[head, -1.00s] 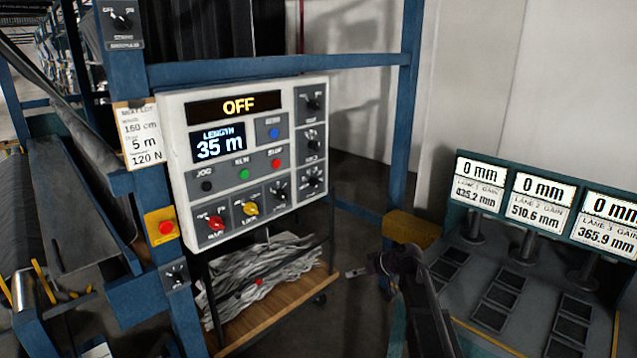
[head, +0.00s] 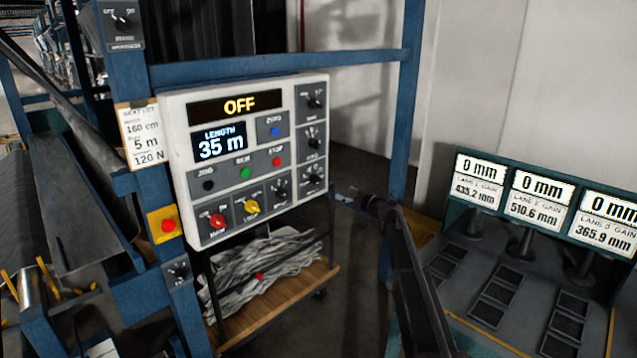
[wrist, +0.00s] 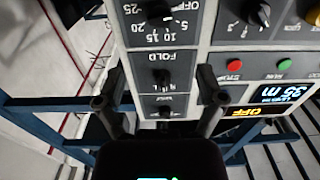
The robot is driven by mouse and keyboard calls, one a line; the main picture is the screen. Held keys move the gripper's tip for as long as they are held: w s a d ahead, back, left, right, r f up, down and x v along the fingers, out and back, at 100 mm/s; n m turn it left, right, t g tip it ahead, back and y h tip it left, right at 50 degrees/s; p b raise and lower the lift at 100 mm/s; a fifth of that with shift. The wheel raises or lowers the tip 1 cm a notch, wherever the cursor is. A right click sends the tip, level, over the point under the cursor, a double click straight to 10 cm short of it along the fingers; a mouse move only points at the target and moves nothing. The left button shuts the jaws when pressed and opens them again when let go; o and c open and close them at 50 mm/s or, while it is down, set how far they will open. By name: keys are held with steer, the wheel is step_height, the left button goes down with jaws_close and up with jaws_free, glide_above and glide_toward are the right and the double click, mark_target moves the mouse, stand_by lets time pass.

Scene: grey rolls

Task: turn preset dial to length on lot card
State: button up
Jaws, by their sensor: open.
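The lot card (head: 141,137) hangs left of the white control panel (head: 180,190) and reads 160 cm, 5 m and 120 N. The panel's length display (head: 220,142) shows 35 m. A dial marked 5 to 25 and OFF (wrist: 158,12) is at the top of the upside-down wrist view; it seems to be the lowest right-column dial (head: 311,179) in the head view. Its own label is cut off and its pointer is unclear. My gripper (head: 352,198) is open and empty, right of the panel. In the wrist view its fingers (wrist: 160,88) straddle the column near the FOLD dial, apart from the 5-to-25 dial.
The panel's OFF sign (head: 238,106) is lit. Red (head: 217,221) and yellow (head: 251,206) knobs and several buttons share the panel. A red button on a yellow box (head: 163,225) is at left. A blue post (head: 405,130) stands behind my gripper. A gauge bench (head: 500,265) is at right.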

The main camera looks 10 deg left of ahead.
mark_target(319, 182)
steer(key=shift+w+a, duration=0.1)
steer(key=x, duration=1.3)
steer(key=shift+w+a, duration=0.1)
steer(key=shift+a, duration=0.05)
steer(key=c, duration=1.1)
